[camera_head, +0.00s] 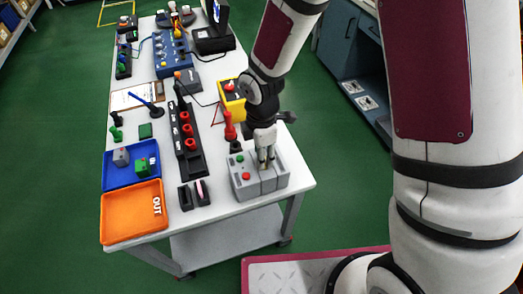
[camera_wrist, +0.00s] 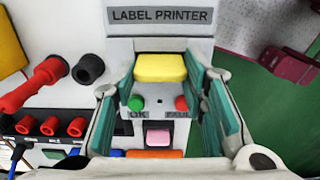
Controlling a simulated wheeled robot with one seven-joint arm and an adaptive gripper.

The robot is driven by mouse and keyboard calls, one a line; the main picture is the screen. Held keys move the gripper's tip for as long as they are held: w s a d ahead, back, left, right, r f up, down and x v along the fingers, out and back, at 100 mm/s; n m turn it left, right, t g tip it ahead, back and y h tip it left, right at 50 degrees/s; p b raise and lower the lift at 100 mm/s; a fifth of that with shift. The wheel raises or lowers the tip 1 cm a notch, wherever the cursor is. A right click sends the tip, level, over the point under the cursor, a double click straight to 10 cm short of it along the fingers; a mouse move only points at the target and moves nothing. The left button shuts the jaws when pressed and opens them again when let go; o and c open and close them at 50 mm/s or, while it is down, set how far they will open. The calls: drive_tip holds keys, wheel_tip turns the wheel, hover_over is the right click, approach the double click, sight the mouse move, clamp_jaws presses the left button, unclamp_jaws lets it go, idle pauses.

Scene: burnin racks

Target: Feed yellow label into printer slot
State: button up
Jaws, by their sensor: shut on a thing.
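The grey label printer (camera_head: 273,182) stands at the near right corner of the white table. Its "LABEL PRINTER" sign shows in the wrist view (camera_wrist: 160,16), with a green button (camera_wrist: 136,103) and a red button (camera_wrist: 181,104) below. The yellow label (camera_wrist: 160,67) is between my fingertips (camera_wrist: 159,72), which are shut on it. In the head view my gripper (camera_head: 265,158) points down over the printer's top. The label is hidden there. The slot is covered by the label and fingers, so I cannot tell how far the label is in.
A dark two-part holder (camera_head: 186,197) with a pink label (camera_head: 200,188) stands left of the printer. Orange (camera_head: 110,237) and blue (camera_head: 109,183) trays lie at left.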

drive_tip(key=shift+f+b, duration=0.35)
drive_tip(key=shift+f, duration=0.6)
drive_tip(key=o, duration=0.9)
drive_tip(key=shift+r, duration=0.1)
wheel_tip(320, 180, up, 12)
drive_tip(key=shift+f, duration=0.1)
